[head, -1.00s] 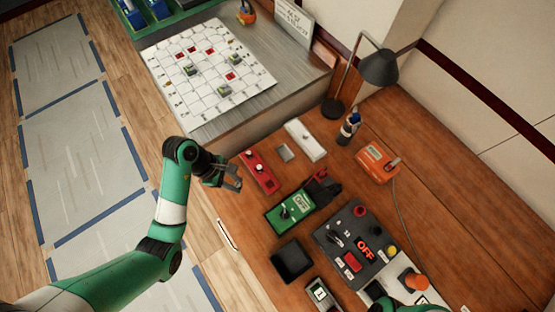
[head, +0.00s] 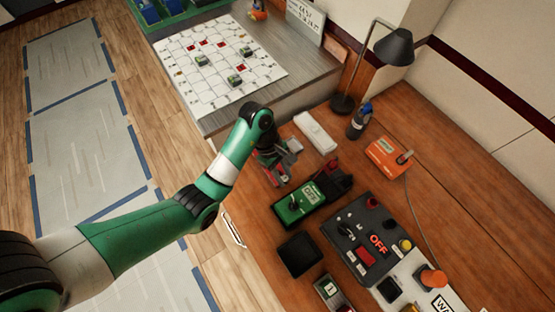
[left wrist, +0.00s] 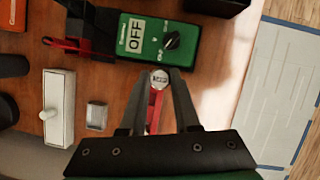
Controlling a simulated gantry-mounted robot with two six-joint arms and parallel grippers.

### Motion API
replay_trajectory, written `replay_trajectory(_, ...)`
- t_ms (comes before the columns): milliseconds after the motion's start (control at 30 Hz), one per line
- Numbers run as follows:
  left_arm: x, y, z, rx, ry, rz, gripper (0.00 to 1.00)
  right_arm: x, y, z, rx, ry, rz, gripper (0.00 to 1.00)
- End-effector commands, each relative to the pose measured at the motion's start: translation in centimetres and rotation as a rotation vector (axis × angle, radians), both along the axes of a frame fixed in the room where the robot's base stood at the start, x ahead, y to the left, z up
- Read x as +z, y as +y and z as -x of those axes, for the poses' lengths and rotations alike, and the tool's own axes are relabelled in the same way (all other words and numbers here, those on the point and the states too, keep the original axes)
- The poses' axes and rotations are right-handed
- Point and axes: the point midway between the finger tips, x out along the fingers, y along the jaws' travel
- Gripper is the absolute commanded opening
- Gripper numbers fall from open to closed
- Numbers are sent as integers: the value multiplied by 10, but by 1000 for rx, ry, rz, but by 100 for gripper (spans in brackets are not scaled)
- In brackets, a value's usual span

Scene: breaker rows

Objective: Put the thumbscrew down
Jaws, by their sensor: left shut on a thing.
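The thumbscrew (left wrist: 159,78) shows in the left wrist view as a small round silver head with a marking on top. My left gripper (left wrist: 160,80) is shut on it, one dark finger on each side. The red block (left wrist: 154,112) lies below, seen between the fingers. Whether the thumbscrew touches the block or hangs above it, I cannot tell. In the head view my left gripper (head: 280,158) is over the red block (head: 278,176) and hides most of it; the thumbscrew is hidden there. My right gripper is not in view.
A green switch box (head: 306,202) marked OFF stands close beside the gripper. A white block (head: 315,131), a small grey piece (left wrist: 96,115), a black tray (head: 298,254) and a dark control panel (head: 370,240) are nearby. Bare wood lies right of the bottle (head: 359,121).

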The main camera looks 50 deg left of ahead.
Motion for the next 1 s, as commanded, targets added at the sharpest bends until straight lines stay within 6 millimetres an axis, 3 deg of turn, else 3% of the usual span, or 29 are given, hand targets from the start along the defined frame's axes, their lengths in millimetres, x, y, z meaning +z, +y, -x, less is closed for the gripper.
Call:
replay_trajectory(33,-17,14,-7,6,-1,0,0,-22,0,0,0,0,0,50)
replay_trajectory(100,-37,26,-11,4,-1,0,0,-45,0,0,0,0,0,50)
replay_trajectory(267,-58,45,-20,2,-1,0,0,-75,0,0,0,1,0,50)
replay_trajectory(533,-63,55,-24,1,0,0,0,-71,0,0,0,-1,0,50)
replay_trajectory(800,-97,58,-25,0,1,0,0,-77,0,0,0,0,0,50)
replay_trajectory(1000,-97,58,-26,-1,-1,-1,0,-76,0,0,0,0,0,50)
